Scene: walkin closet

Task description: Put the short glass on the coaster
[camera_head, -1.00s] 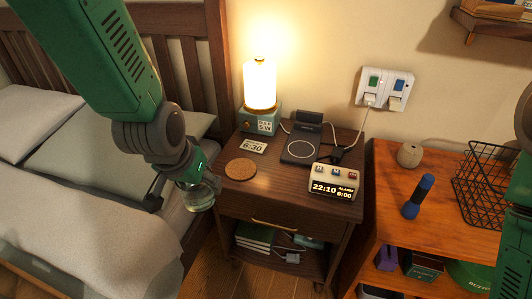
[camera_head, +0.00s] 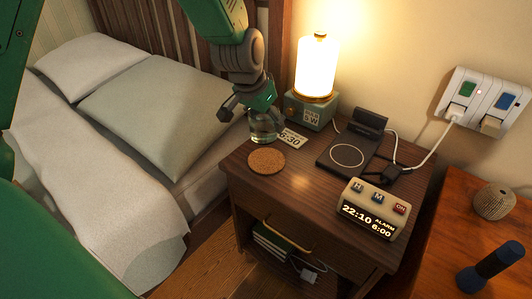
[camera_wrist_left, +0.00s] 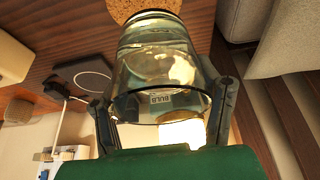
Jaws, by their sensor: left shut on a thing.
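The short glass (camera_head: 263,131) is clear and sits between the fingers of my left gripper (camera_head: 259,108), which is shut on it. In the head view it appears just behind the round cork coaster (camera_head: 266,161), near the nightstand's back left edge. The coaster lies flat and bare on the nightstand. In the left wrist view the glass (camera_wrist_left: 155,65) fills the space between both fingers (camera_wrist_left: 165,108), and part of the coaster (camera_wrist_left: 140,8) shows past its far end. Any gap between glass and tabletop is hard to judge. My right gripper is not in view.
On the nightstand (camera_head: 300,188) are a lit lamp (camera_head: 318,68), a small card (camera_head: 292,138), a black charging pad (camera_head: 347,155) and an alarm clock (camera_head: 374,208). The bed (camera_head: 150,110) lies left. An orange shelf (camera_head: 450,230) with a blue dumbbell-like object (camera_head: 490,266) stands right.

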